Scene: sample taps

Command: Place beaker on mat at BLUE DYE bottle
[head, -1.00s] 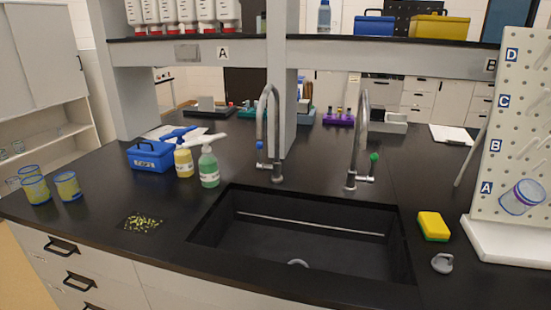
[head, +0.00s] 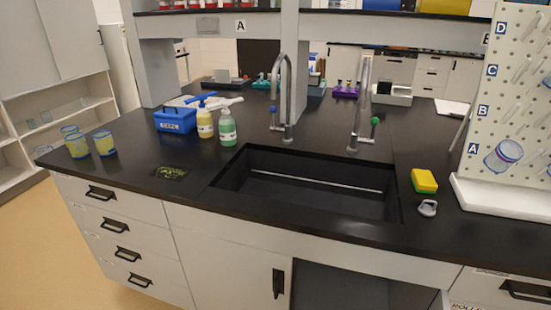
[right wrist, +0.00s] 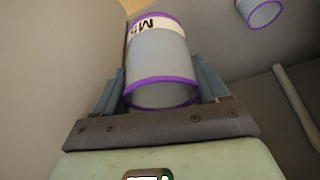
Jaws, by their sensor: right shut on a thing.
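My right gripper (right wrist: 163,85) is shut on a grey-white beaker (right wrist: 160,62) with purple rims and a black-on-white label, only partly readable, in the right wrist view. The fingers sit on either side of it. Neither gripper shows in the head view. No bottle readable as BLUE DYE shows now. A small dark patch with yellow-green flecks (head: 171,172) lies on the counter left of the sink; I cannot tell whether it is a mat.
The black sink (head: 310,185) has two taps behind it. Yellow (head: 205,123) and green (head: 228,128) bottles and a blue caddy (head: 175,120) stand left. Several yellow-blue beakers (head: 104,143) are at far left. A sponge (head: 424,180) and pegboard (head: 510,95) are right.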

